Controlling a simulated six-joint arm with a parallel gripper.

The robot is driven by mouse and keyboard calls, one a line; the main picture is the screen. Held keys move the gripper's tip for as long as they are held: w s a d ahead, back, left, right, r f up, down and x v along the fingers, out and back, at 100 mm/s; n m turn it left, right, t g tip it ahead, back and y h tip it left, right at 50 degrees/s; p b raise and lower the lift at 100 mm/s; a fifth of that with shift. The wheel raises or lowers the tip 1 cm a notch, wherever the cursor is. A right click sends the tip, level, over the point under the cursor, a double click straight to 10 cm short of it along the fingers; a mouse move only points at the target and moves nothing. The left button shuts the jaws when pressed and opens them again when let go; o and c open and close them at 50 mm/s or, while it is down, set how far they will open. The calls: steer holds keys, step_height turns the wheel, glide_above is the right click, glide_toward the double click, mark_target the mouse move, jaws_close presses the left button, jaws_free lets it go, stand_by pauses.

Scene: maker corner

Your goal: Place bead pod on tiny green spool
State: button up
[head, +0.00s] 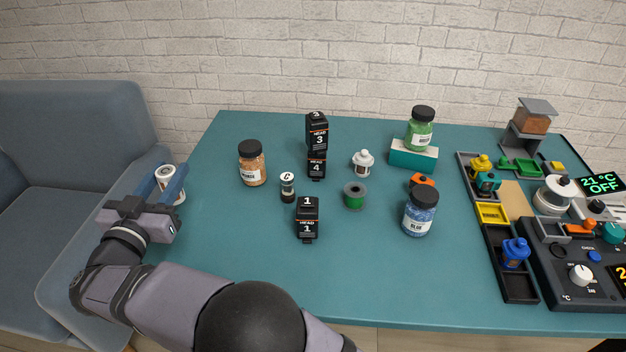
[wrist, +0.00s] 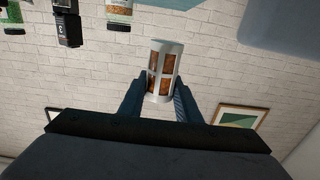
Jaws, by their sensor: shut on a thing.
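The tiny green spool (head: 355,196) stands near the middle of the table, well to the right of my gripper. It has a dark hole in its top, and nothing sits on it.
Near the spool are black head blocks (head: 307,219), a small white pot (head: 363,163), a C-marked vial (head: 288,188) and a blue bead jar (head: 420,212). An orange bead jar (head: 252,164) stands between gripper and spool. The table's (head: 215,260) front left is clear.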

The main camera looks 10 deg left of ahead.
steer(key=w+d+r+m+h+p, duration=0.1)
steer(key=w+d+r+m+h, duration=0.15)
steer(key=w+d+r, duration=0.35)
steer(key=w+d+r+m+h+p, duration=0.1)
steer(key=w+d+r+h+p, duration=0.15)
steer(key=w+d, duration=0.5)
steer(key=w+d+r+m+g+h+p, duration=0.1)
steer(key=d+r+h, duration=0.15)
steer(key=d, duration=0.55)
steer(key=w+d+r+m+g+h+p, duration=0.1)
steer(key=w+d+r+m, duration=0.15)
steer(key=d, duration=0.55)
steer(key=n+t+y+p, duration=0.1)
steer(key=n+t+y, duration=0.1)
steer(key=n+y, duration=0.35)
glide_above(356, 188)
step_height(356, 188, down, 8)
steer(key=shift+f+b, duration=0.4)
steer(key=shift+f, duration=4.8)
